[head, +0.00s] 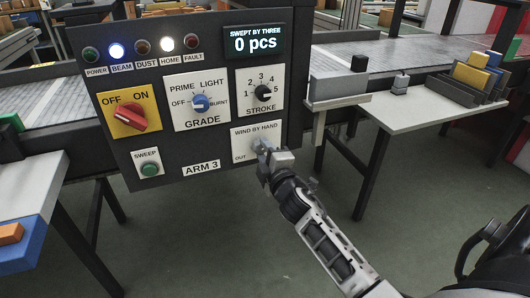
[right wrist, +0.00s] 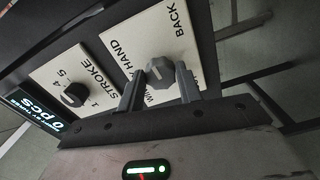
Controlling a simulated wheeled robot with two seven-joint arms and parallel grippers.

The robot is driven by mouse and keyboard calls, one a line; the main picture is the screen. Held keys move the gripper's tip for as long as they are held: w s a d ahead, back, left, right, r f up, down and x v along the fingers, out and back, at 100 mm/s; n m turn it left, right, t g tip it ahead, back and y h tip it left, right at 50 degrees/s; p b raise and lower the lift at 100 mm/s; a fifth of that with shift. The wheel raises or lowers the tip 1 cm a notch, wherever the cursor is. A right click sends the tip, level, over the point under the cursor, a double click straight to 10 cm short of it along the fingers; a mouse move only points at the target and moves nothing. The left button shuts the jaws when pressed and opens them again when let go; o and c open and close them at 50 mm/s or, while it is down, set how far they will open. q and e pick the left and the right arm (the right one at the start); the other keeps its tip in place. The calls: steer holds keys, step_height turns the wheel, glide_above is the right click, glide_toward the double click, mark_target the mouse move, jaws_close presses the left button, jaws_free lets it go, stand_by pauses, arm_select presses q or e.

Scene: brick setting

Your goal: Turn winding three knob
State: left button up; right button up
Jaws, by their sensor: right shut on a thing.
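The winding knob is a grey faceted knob (right wrist: 160,70) on the white plate (head: 247,136) marked "WIND BY HAND", low on the right side of the dark ARM 3 panel (head: 200,22). My right gripper (head: 268,155) is at this plate and hides much of the knob in the head view. In the right wrist view the fingers of my right gripper (right wrist: 160,82) stand on either side of the knob and are shut on it. "OUT" shows at the plate's left and "BACK" shows in the wrist view. My left gripper is not in view.
Close by are the black stroke knob (head: 263,93), blue grade knob (head: 200,102), red off/on switch (head: 132,117) and green sweep button (head: 149,170). The display (head: 254,42) reads "SWEPT BY THREE 0 pcs". The beam and home lamps are lit. A white side table (head: 410,120) stands right.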

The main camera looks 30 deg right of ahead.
steer(key=shift+m, duration=0.6)
steer(key=o, duration=1)
steer(key=v, duration=1.6)
